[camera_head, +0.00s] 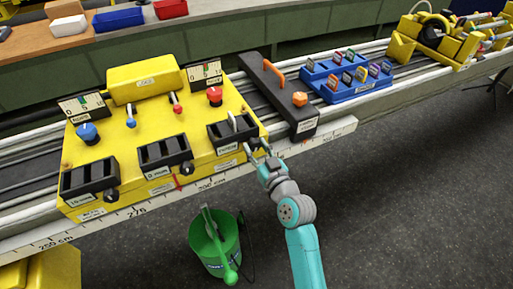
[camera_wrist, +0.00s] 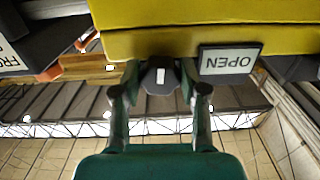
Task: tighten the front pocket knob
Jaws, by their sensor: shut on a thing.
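The yellow box (camera_head: 150,135) with several black pockets sits on the rails at the left of the head view. Its rightmost pocket (camera_head: 232,131) has a light grey piece standing in it. My gripper (camera_head: 259,149) is at the front face just right of this pocket. In the wrist view my gripper (camera_wrist: 160,88) is shut on a dark grey knob (camera_wrist: 160,76) with a white mark, one finger on each side. The knob sits at the yellow face, beside an upside-down OPEN label (camera_wrist: 230,60). In the head view my gripper mostly hides this knob.
A black block (camera_head: 277,95) with an orange handle and orange knob stands close right of the yellow box. A blue rack (camera_head: 345,80) is farther right. A green bucket (camera_head: 214,245) stands on the floor below. The floor at lower right is clear.

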